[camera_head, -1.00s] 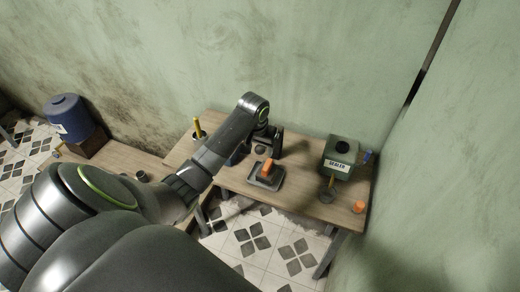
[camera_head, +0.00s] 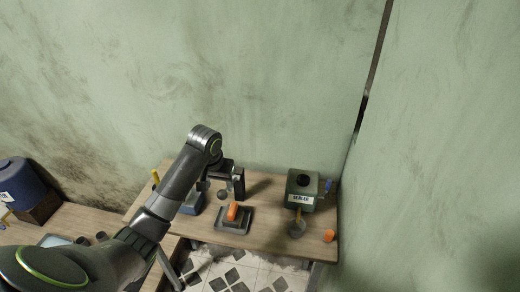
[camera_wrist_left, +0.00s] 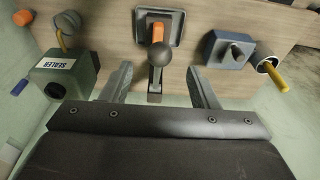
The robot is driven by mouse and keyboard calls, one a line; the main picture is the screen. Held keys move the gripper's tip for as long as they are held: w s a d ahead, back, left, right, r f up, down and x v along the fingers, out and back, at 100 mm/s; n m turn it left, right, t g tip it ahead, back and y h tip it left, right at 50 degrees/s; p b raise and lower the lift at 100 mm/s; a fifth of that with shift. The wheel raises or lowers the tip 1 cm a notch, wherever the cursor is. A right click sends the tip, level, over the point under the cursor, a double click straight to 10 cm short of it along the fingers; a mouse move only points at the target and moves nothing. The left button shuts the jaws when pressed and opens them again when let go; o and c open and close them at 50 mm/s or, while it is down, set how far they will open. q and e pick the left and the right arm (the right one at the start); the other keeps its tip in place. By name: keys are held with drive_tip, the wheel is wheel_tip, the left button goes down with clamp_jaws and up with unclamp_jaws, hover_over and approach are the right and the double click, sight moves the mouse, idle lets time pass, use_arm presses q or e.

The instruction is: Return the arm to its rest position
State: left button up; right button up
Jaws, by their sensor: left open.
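My left arm comes in from the left in the head view, and its gripper (camera_head: 226,182) is over the wooden table. The gripper is open, and its two fingers stand apart in the left wrist view (camera_wrist_left: 158,82). A dark round knob (camera_wrist_left: 157,54) shows between and beyond the fingers there; it also shows just below the gripper in the head view (camera_head: 222,195). I see no contact between fingers and knob. My right gripper is not in view.
A green sealer container (camera_head: 304,189) stands on the table's right, with a brush-like tool (camera_head: 297,226) and an orange piece (camera_head: 329,236) near it. Walls enclose the table.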

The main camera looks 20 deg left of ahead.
use_arm(q)
drive_tip(key=s+d+f, duration=0.2)
drive_tip(key=s+f, duration=0.4)
drive_tip(key=s+d+m+t+y, duration=0.1)
drive_tip(key=s+d, duration=0.1)
drive_tip(key=s, duration=1)
drive_tip(key=s+d+m, duration=0.1)
drive_tip(key=s+d, duration=0.1)
drive_tip(key=s, duration=1.1)
wheel_tip(320, 180, down, 35)
drive_tip(key=a+g+b, duration=0.1)
drive_tip(key=a+b, duration=0.1)
drive_tip(key=b, duration=0.6)
drive_tip(key=s+d+f+b, duration=0.1)
drive_tip(key=s+f+b, duration=0.2)
drive_tip(key=s+f, duration=0.4)
drive_tip(key=s+f+g+b, duration=0.1)
drive_tip(key=s+f+b, duration=0.2)
drive_tip(key=s+f, duration=0.5)
wheel_tip(320, 180, down, 6)
drive_tip(key=shift+d+r+h, duration=0.25)
drive_tip(key=shift+d+h, duration=0.05)
drive_tip(key=shift+d, duration=0.05)
